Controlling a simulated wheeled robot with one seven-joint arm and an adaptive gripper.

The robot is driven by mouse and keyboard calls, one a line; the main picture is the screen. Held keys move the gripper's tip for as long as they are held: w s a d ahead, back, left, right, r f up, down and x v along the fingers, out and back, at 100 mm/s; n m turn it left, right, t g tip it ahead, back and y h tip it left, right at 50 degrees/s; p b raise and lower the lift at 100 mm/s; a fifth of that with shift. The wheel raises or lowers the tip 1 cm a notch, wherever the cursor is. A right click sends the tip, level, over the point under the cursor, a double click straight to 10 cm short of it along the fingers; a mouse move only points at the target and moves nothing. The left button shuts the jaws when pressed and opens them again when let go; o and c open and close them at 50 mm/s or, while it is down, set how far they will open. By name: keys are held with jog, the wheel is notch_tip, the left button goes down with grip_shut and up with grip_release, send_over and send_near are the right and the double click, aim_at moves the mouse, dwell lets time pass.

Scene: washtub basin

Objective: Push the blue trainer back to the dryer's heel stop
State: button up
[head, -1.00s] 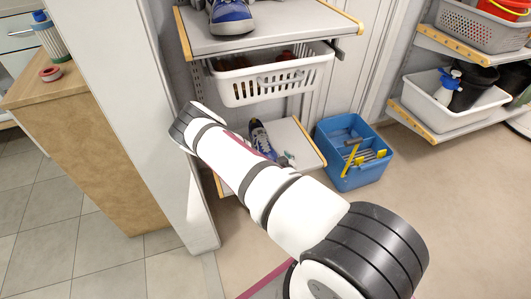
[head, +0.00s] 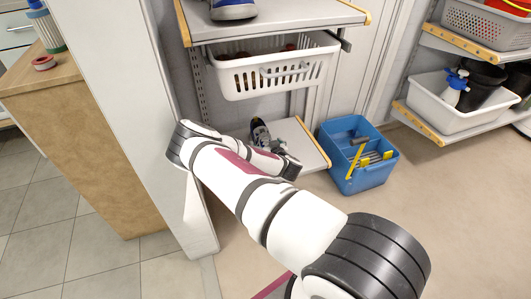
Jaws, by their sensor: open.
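A blue trainer with a white sole (head: 232,9) stands on the upper grey shelf, cut off by the top edge of the head view. A second, dark shoe with a pale sole edge (head: 260,132) is on the low grey shelf, partly hidden behind my arm. I cannot make out a heel stop. My gripper (head: 291,161) is small and dark, above the front part of the low shelf, to the right of and nearer than the dark shoe. It is open, with nothing visible in it. I cannot tell how far it is from the shoe.
A white basket (head: 275,75) hangs under the upper shelf (head: 290,18), above the low shelf (head: 305,140). A blue tub (head: 365,178) with tools stands on the floor to the right. A grey-white panel and wooden cabinet (head: 85,150) are left.

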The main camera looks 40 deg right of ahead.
aim_at(263, 132)
jog(key=shift+w+d, duration=0.1)
jog(key=shift+w, duration=0.1)
jog(key=c, duration=1.6)
jog(key=shift+o, duration=0.2)
jog(key=shift+r, duration=0.1)
jog(key=shift+r+p, duration=0.55)
jog(key=shift+r, duration=0.15)
jog(key=c, duration=0.5)
notch_tip(263, 132, up, 2)
jog(key=shift+r+p, duration=0.25)
jog(key=shift+p, duration=0.5)
jog(key=s+a+p, duration=0.5)
jog(key=s+a, duration=0.3)
jog(key=s, duration=0.5)
jog(key=shift+s+a+r, duration=0.2)
jog(key=shift+s+r, duration=0.15)
jog(key=shift+r, duration=0.1)
